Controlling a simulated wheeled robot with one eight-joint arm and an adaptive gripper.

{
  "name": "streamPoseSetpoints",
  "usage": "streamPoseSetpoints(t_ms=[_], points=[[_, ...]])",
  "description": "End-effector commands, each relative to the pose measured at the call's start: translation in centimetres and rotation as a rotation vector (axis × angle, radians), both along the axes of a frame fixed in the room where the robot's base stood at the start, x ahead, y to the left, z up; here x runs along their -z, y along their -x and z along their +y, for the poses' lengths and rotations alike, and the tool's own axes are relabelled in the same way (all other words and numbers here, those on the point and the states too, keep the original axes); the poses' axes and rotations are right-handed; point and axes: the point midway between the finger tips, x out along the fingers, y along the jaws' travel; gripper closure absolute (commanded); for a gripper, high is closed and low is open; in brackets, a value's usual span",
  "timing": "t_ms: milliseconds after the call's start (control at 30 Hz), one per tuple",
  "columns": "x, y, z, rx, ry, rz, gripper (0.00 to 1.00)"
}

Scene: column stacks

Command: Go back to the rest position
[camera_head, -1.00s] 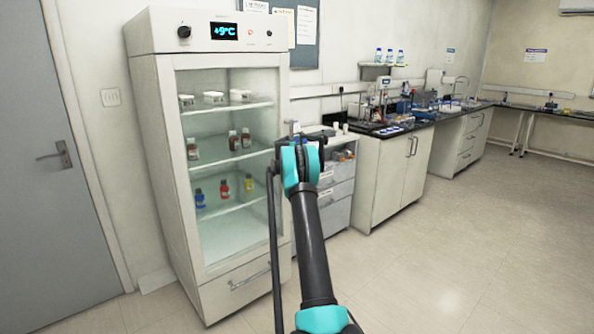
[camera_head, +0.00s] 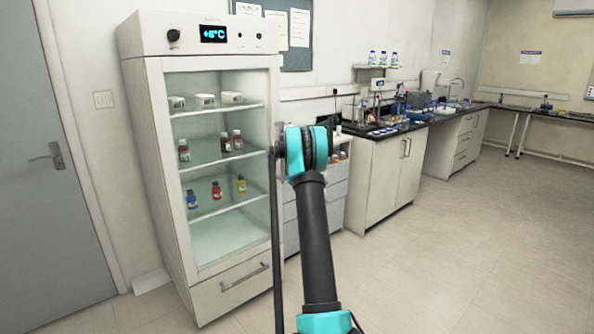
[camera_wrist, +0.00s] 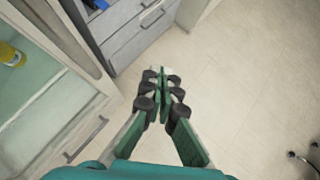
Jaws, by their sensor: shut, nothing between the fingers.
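My gripper (camera_wrist: 163,86) shows in the wrist view with its green fingers together and nothing between them. It points down over the bare floor, just in front of the grey drawers. In the head view my arm rises in the middle of the picture with its teal joint in front of the drawer unit. The gripper itself is hidden there behind the arm.
A glass-fronted fridge (camera_head: 152,180) with bottles and boxes on its shelves stands left of my arm. Its long door handle runs close beside the arm. A drawer unit (camera_head: 331,199) stands behind the arm, and a lab bench (camera_head: 370,183) to its right. The floor (camera_head: 450,250) at right is clear.

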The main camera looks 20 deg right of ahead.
Motion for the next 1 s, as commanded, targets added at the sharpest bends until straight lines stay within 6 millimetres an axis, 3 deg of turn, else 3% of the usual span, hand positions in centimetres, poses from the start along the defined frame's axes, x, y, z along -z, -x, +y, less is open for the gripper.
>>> streamPoseSetpoints(t_ms=[133,367,567,767,1000], points=[[-1.3,1.1,-0.7,0.001,0.001,0.0,1.0],[-1.8,1.6,-0.9,0.001,-0.001,0.0,1.0],[-2.5,3.6,1.6,0.081,-0.092,-0.047,1.0],[-3.2,9.9,7.7,0.318,-0.338,-0.159,1.0],[-2.8,19.7,15.0,0.649,-0.642,-0.276,1.0]])
